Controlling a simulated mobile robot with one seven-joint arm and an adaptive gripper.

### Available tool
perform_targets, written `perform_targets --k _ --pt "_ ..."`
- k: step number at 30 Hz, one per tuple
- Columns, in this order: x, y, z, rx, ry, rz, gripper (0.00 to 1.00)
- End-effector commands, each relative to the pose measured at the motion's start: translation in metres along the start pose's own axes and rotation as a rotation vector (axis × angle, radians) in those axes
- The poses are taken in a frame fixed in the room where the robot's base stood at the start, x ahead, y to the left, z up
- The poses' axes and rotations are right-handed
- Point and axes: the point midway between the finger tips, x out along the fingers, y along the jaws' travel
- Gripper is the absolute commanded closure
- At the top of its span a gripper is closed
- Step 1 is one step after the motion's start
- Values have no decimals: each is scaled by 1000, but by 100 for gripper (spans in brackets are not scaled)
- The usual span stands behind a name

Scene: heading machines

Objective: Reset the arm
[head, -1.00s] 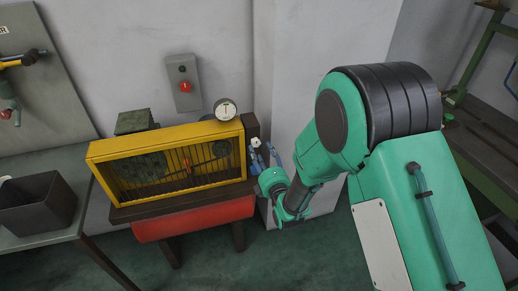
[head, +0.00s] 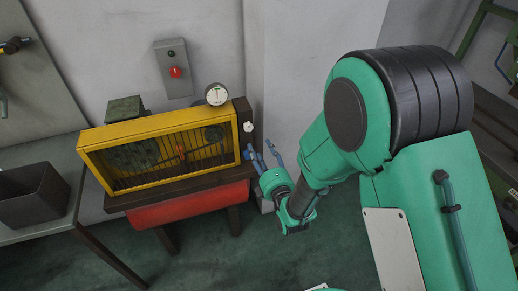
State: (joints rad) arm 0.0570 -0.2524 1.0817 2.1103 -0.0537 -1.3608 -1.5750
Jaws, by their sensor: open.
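My gripper (head: 264,156) is at the end of my green arm, near the middle of the head view. Its blue fingers are apart, with nothing seen between them. It is just right of the yellow-framed machine (head: 160,125), close to a white knob (head: 248,127) on the machine's dark right end. The fingers look apart from the knob. The machine has a barred front, a round gauge (head: 217,95) on top and a red lower part (head: 192,204).
A grey control box (head: 173,68) with a red button is on the wall behind. A dark bin (head: 33,195) sits on a table (head: 68,160) at left. Green metal framing (head: 478,25) is at far right. Floor (head: 215,265) in front of the machine looks clear.

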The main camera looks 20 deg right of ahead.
Motion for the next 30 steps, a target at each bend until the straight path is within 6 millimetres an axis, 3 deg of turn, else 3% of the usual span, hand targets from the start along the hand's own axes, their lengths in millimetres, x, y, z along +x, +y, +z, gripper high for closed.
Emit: perform_targets --k 14,23,30 --pt "8 11 0 58 -1 -37 51" --pt "20 50 0 290 -31 -194 51" --pt "6 88 -1 528 -102 -350 51"
